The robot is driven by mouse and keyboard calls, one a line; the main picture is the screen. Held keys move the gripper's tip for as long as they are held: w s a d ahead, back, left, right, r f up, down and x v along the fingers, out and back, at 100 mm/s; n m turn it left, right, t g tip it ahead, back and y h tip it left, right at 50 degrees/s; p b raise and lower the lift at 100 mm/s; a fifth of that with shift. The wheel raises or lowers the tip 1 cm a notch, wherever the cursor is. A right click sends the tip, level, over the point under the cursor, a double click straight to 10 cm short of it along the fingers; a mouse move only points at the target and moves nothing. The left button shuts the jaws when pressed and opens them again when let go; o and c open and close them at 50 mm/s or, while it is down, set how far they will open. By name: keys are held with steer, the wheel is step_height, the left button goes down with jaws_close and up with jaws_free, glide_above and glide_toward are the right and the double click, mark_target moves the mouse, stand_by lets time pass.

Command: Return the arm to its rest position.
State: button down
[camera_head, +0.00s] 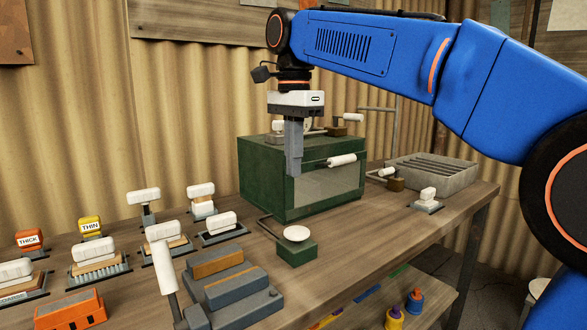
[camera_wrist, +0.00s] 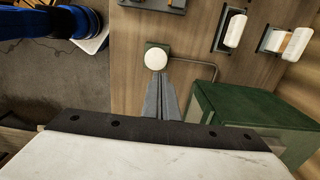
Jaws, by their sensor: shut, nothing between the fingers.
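My blue arm (camera_head: 400,55) reaches in from the right of the head view, over the workbench. My gripper (camera_head: 295,174) hangs pointing down in front of the dark green cabinet (camera_head: 262,185) with a glass front. Its grey fingers are together, with nothing between them. In the wrist view my gripper (camera_wrist: 169,85) shows shut beside a round white knob (camera_wrist: 156,59) on a small green block. The cabinet (camera_wrist: 225,115) lies to the right there. In the head view the knob (camera_head: 297,234) stands in front of the cabinet, below my gripper. I cannot tell the exact gap.
White-handled tools (camera_head: 98,250) stand in rows at the left of the bench. Orange THICK (camera_head: 29,239) and yellow THIN (camera_head: 90,227) tags stand behind them. A grey slotted tray (camera_head: 430,174) sits at the back right. A corrugated wall (camera_head: 70,120) closes the back.

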steer(key=s+d+f+n+t, duration=0.1)
steer(key=s+d+f+n, duration=0.25)
steer(key=d+f, duration=0.35)
steer(key=s+d+f+n+t, duration=0.15)
steer(key=s+d+f, duration=0.3)
steer(key=d, duration=0.45)
steer(key=s+d+f+n+t, duration=0.1)
steer(key=s+d+f+n, duration=0.2)
steer(key=f, duration=0.7)
steer(key=s+d+f+n+t, duration=0.1)
steer(key=s+d+f+n, duration=0.2)
steer(key=s+d+f, duration=0.3)
steer(key=s+f, duration=0.5)
steer(key=s, duration=0.1)
steer(key=shift+d, duration=0.35)
